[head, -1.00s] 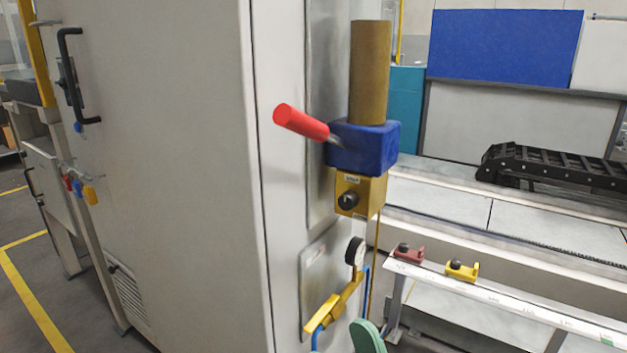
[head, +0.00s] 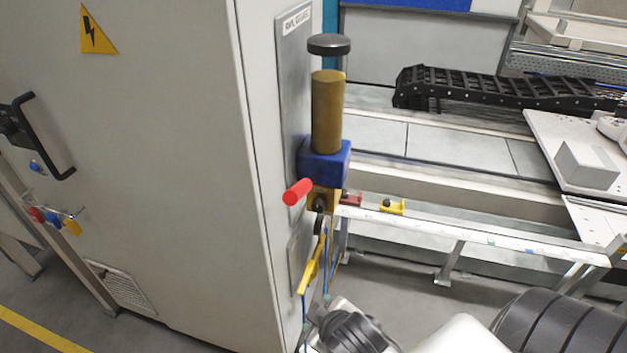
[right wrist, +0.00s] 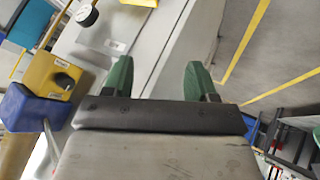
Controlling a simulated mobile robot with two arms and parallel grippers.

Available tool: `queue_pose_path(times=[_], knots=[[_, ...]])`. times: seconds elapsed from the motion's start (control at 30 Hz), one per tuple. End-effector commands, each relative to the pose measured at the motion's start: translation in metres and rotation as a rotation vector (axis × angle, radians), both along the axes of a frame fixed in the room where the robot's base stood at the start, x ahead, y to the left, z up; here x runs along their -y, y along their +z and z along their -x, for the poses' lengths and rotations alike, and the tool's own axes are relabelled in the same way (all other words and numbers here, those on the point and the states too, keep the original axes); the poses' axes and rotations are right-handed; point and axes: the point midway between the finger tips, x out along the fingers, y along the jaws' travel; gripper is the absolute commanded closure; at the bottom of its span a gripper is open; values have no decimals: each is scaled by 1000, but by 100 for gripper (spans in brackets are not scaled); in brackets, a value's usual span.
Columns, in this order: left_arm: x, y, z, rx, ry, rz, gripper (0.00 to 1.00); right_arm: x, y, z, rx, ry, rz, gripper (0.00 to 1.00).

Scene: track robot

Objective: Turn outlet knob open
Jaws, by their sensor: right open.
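The yellow block (head: 330,195) sits under a blue block (head: 325,163) on the pump unit at the cabinet's side. Its black knob (head: 319,203) is small and partly behind the red-ended lever (head: 298,192) in the head view. The right wrist view shows the yellow block (right wrist: 40,72) and the black knob (right wrist: 64,80) at the left. My right gripper (right wrist: 157,78) is open and empty, its green fingers apart and well to the right of the knob there. In the head view my right arm comes in from the bottom right. My left gripper is not in view.
A gauge (head: 319,224) and a yellow valve handle (head: 311,268) sit below the knob. The large cabinet (head: 150,150) blocks the left. A rail (head: 470,235) with red and yellow clamps runs to the right. A black cable chain (head: 490,90) lies behind.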

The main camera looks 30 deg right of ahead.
Motion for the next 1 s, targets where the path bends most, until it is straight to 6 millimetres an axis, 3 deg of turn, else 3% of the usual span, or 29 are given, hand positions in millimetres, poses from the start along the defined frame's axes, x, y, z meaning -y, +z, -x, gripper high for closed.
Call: queue_pose_path(times=[0.03,0.17,0.3,0.6,0.8,1.0], knots=[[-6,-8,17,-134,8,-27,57,13,18,5,-101,-2,124,42],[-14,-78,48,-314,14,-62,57,38,9,4,-257,47,427,42],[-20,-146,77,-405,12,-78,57,54,10,-13,-353,134,735,42],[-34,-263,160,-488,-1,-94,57,52,32,-71,-531,374,1413,42],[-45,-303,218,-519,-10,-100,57,33,54,-105,-665,503,1797,42],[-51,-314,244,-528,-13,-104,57,22,64,-119,-732,549,1959,42]])
